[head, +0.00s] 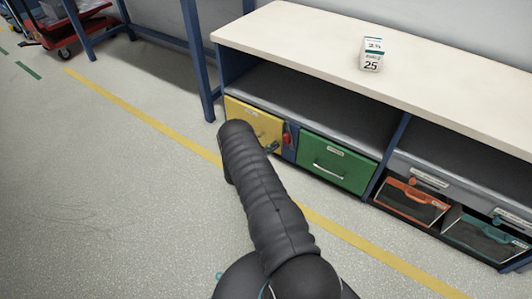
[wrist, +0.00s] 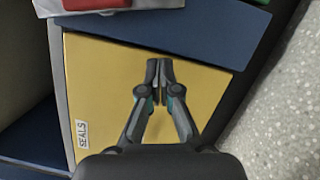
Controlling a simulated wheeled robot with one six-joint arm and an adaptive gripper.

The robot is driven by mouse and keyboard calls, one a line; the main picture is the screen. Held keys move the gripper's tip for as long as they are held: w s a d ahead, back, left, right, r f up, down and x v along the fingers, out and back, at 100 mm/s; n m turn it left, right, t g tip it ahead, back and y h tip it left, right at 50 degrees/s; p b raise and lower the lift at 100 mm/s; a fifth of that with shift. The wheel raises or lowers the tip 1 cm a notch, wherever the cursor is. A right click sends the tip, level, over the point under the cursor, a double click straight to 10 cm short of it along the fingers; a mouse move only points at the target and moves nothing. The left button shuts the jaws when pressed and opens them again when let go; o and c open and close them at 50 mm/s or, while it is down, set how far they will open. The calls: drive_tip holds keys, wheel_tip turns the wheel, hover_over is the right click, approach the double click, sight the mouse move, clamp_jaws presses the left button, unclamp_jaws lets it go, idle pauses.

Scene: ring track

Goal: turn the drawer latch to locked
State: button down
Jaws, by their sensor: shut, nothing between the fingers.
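The yellow drawer (head: 262,121) is at the left end of the low bench and looks shut. A red latch (head: 287,138) is on the blue divider just right of it. In the wrist view, the yellow drawer front (wrist: 95,85) fills the middle, with a "SEALS" label. A red part on a pale plate (wrist: 95,5), likely the latch, is cut off by the top edge, so its setting cannot be read. My gripper (wrist: 158,68) is shut and empty in front of the yellow face, below and right of that red part in the picture. Whether it touches the drawer is unclear.
A green drawer (head: 337,163) with a handle is right of the latch. Orange-fronted (head: 411,200) and teal-fronted bins (head: 485,238) are farther right. A white "25" block (head: 371,54) stands on the bench top (head: 300,30). The floor by the yellow line (head: 130,112) is clear.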

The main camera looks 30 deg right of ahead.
sight(288, 138)
drive_tip(key=shift+s+d+r+p, duration=0.25)
drive_tip(key=shift+s+d, duration=0.35)
drive_tip(key=shift+s, duration=0.3)
drive_tip(key=shift+s+d+r+p, duration=0.15)
drive_tip(key=shift+s+d+r, duration=0.2)
drive_tip(key=shift+s+d, duration=0.4)
drive_tip(key=shift+a, duration=0.25)
